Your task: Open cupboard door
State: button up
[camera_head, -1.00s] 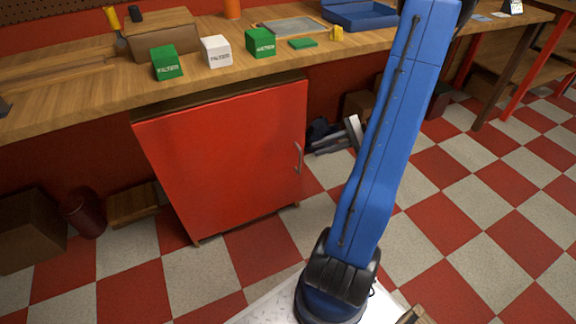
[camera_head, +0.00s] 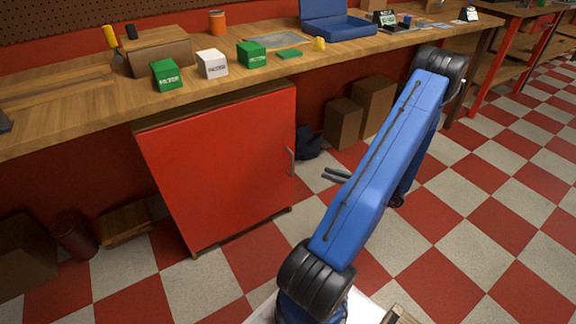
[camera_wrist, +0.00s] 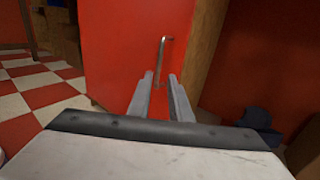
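The red cupboard door (camera_head: 220,165) is shut, under the workbench. Its upright metal bar handle (camera_head: 291,161) is near the door's right edge. In the wrist view the handle (camera_wrist: 162,58) stands ahead, its lower part seen between my fingers, with the red door (camera_wrist: 125,50) behind it. My gripper (camera_head: 326,174) is to the right of the handle and apart from it in the head view, partly hidden by my blue arm. Its two fingers (camera_wrist: 160,78) are spread with a gap and nothing is held.
The wooden bench (camera_head: 60,110) carries green and white blocks (camera_head: 212,64) and a blue case (camera_head: 340,26). Brown boxes (camera_head: 343,122) and a dark blue item (camera_head: 309,142) lie under the bench, right of the cupboard. The checkered floor in front of the door is clear.

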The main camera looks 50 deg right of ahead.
send_over(292, 176)
jog(key=shift+w+d, duration=0.25)
jog(key=shift+w, duration=0.05)
dwell(0.5)
grip_shut()
